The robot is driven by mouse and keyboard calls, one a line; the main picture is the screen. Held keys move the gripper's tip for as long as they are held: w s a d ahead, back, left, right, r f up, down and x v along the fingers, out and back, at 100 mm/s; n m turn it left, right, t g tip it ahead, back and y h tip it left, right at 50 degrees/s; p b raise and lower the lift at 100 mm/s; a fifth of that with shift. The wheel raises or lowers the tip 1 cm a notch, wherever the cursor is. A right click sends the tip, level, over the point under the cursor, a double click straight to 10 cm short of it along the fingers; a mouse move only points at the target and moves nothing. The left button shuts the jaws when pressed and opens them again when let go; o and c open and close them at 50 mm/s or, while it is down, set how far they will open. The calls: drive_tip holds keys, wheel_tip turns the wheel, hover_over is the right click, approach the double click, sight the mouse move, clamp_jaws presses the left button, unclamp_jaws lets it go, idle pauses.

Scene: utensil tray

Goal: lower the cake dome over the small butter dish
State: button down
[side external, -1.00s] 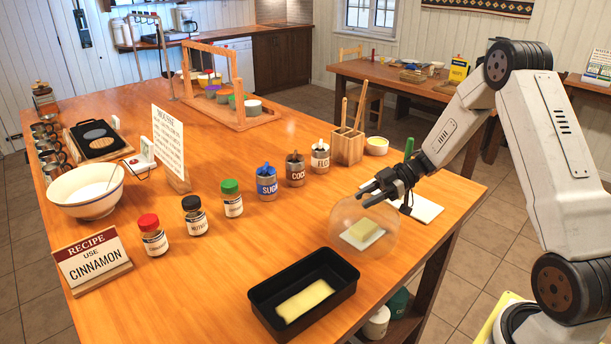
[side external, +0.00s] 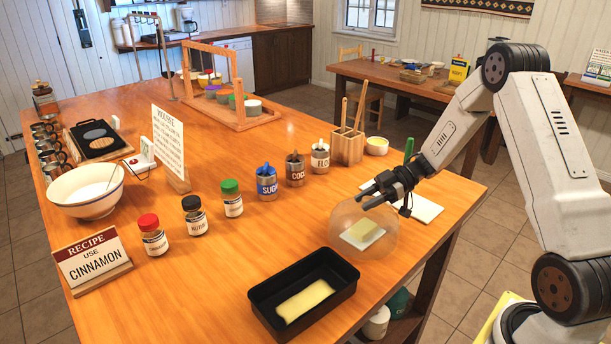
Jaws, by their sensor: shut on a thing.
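The clear cake dome (side external: 343,218) is at the right part of the wooden table. The small butter dish (side external: 352,240), a pale plate with a yellow block of butter (side external: 364,229), shows through the dome, which surrounds it in this view. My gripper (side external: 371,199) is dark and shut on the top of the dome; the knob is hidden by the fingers. The dome looks upright. I cannot tell whether its rim touches the table.
A black loaf pan (side external: 262,303) with a yellow slab stands in front of the dome. A white board (side external: 427,210) lies behind my gripper. Table is clear left of the dome.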

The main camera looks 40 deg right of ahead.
drive_tip(key=shift+f, duration=0.2)
drive_tip(key=shift+c, duration=1.4)
unclamp_jaws()
drive_tip(key=shift+r, duration=0.1)
drive_tip(key=shift+r, duration=2.4)
